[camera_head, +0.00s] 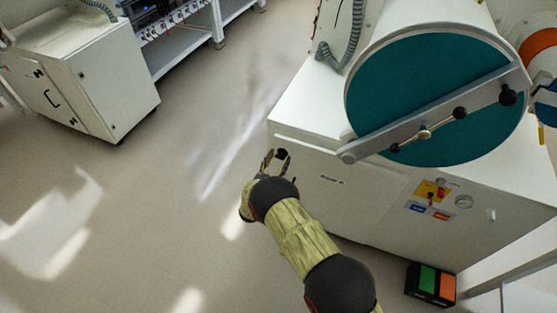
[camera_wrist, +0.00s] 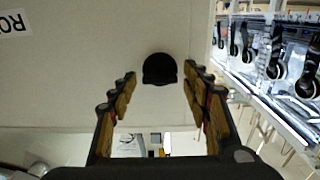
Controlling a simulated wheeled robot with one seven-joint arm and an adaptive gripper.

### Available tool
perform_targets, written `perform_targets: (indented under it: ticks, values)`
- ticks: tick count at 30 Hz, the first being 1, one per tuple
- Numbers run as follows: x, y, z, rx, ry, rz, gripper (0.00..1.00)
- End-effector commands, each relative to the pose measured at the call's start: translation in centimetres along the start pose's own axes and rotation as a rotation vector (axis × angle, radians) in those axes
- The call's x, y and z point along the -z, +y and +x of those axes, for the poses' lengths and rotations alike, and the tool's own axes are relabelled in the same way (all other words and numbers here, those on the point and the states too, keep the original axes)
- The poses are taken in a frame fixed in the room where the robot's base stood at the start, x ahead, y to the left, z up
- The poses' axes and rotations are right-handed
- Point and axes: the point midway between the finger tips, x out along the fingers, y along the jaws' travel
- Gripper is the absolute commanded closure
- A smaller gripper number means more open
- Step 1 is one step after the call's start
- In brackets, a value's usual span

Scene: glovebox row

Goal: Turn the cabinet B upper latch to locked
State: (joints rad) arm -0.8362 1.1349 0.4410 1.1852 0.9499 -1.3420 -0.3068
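A round black knob (camera_head: 282,153) sits on the upper left corner of the white cabinet front (camera_head: 350,205). I take it for the upper latch, but the cabinet's label is too small to read fully. My gripper (camera_head: 276,156) is at this corner with its fingers apart, one on each side of the knob. In the wrist view the knob (camera_wrist: 160,69) lies centred between the open fingertips (camera_wrist: 160,74). I see no finger touching it. The knob's turn position cannot be told.
A large teal round door (camera_head: 400,85) with a metal bar and black knobs is above right. Another white cabinet (camera_head: 85,75) stands far left. The floor between is clear.

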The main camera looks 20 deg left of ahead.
Motion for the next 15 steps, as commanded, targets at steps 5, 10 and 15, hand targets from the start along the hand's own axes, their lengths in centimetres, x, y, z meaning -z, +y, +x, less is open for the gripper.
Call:
perform_targets:
  ticks: [5, 10, 15]
  values:
    - [0.0, 0.0, -0.01, 0.0, 0.0, 0.0, 0.64]
    - [0.0, 0.0, -0.01, 0.0, 0.0, 0.0, 0.73]
    - [0.0, 0.0, -0.01, 0.0, 0.0, 0.0, 0.83]
